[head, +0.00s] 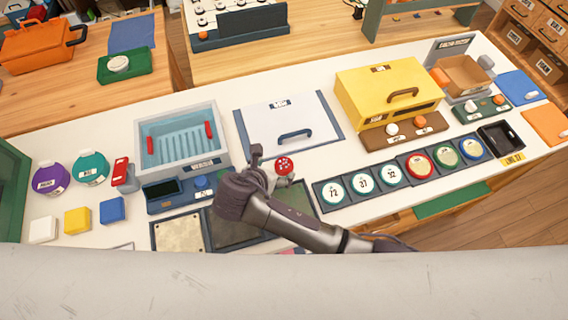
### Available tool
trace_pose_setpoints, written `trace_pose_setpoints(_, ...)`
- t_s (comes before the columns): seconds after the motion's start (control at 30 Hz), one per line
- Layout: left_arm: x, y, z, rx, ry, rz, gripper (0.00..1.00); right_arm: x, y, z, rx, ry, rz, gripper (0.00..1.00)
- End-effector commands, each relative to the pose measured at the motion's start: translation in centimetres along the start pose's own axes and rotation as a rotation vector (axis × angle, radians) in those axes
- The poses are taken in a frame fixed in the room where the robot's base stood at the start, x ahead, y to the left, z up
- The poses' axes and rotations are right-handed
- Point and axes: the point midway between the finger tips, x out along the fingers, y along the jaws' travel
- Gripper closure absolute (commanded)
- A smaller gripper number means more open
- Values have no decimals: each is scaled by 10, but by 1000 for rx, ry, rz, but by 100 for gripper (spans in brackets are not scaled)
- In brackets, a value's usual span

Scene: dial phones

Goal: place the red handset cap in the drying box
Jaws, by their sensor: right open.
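My left gripper is not in view.
A grey bin with a ribbed blue inside (221,144) stands left of my right gripper. A white panel with a dark handle (300,107) lies behind the gripper. A row of round discs (361,183) lies to the right. A black tray (520,138) is at far right.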

Motion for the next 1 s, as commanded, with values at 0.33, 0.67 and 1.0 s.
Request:
trace_pose_setpoints(0.33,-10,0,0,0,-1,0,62,41,-6,5,0,-1,-2,16)
trace_pose_setpoints(0.67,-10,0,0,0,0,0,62,54,-5,3,1,1,2,16)
trace_pose_setpoints(1.0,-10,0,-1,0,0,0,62,54,-5,3,1,1,2,64)
